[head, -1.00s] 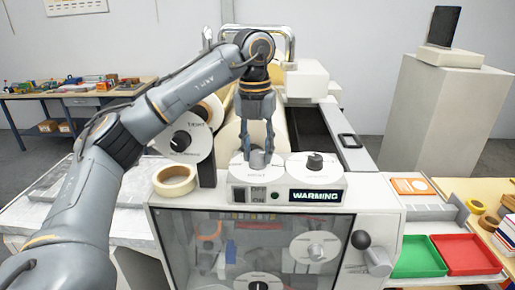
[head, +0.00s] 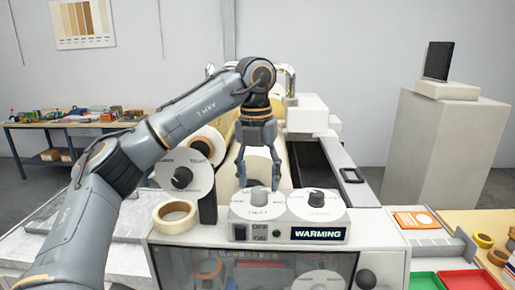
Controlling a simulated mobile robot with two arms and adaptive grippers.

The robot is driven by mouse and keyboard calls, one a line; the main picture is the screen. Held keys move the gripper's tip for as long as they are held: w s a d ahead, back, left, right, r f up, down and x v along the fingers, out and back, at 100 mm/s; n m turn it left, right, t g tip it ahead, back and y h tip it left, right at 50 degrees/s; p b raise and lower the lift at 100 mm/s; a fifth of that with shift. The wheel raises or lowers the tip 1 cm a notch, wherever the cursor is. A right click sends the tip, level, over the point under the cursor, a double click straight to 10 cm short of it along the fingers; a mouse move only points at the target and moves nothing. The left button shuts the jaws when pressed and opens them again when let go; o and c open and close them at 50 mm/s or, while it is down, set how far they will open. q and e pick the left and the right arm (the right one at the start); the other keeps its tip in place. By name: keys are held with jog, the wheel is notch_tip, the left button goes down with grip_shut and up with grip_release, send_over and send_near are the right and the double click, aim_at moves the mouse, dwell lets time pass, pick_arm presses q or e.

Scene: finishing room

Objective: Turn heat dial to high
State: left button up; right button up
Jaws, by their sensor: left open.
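Two round white dials with knobs sit on top of the machine's control box. The left dial (head: 258,205) has a grey knob (head: 258,198); the right dial (head: 317,206) has a dark knob (head: 316,197). Their lettering is too small to read, so I cannot tell which is the heat dial. A lit sign (head: 318,234) on the box front reads WARMING. My left gripper (head: 258,186) points down with its fingers spread, just above the left dial's grey knob, and holds nothing. My right gripper is out of view.
An OFF/ON switch (head: 241,232) is left of the sign. A larger dial (head: 183,178) stands upright at left, beside a tape roll (head: 175,216). Green (head: 438,283) and red (head: 476,282) trays lie at lower right. A grey pedestal (head: 433,145) stands behind.

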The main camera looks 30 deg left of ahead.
aim_at(257, 188)
pick_arm(q)
notch_tip(257, 188, up, 10)
dwell(0.4)
